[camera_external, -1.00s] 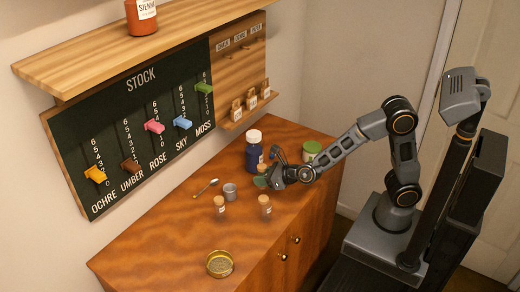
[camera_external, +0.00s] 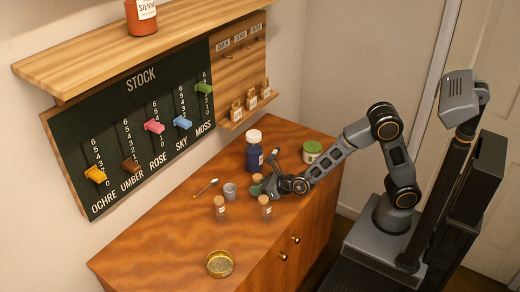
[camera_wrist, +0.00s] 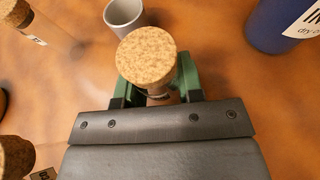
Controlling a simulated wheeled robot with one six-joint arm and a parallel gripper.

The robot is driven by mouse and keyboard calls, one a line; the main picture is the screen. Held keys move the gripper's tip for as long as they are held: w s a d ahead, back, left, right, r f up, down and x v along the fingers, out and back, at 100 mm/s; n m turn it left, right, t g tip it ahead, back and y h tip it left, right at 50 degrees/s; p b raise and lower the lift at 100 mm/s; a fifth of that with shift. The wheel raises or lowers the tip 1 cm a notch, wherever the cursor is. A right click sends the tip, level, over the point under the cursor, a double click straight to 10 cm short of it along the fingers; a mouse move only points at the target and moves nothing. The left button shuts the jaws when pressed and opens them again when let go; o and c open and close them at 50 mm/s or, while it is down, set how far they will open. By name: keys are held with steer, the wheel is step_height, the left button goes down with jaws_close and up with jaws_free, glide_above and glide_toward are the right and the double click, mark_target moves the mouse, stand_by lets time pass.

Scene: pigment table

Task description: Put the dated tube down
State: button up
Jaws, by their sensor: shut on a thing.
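My gripper (camera_external: 257,184) is low over the right part of the wooden table. In the wrist view its green fingers (camera_wrist: 156,88) are shut around a tube with a speckled cork (camera_wrist: 147,55). The cork faces the wrist camera and hides most of the tube, so no date shows. I cannot tell whether the tube's bottom touches the table. Two other corked tubes stand upright on the table, one on the left (camera_external: 220,208) and one on the right (camera_external: 265,207), both nearer the front than my gripper.
A grey cup (camera_external: 230,191) stands left of my gripper, with a spoon (camera_external: 206,187) beyond it. A blue jar (camera_external: 254,154) stands behind, a green-lidded jar (camera_external: 312,151) to the right. A brass dish (camera_external: 220,263) lies near the front. The table's left side (camera_external: 150,250) is clear.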

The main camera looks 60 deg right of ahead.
steer(key=o, duration=0.9)
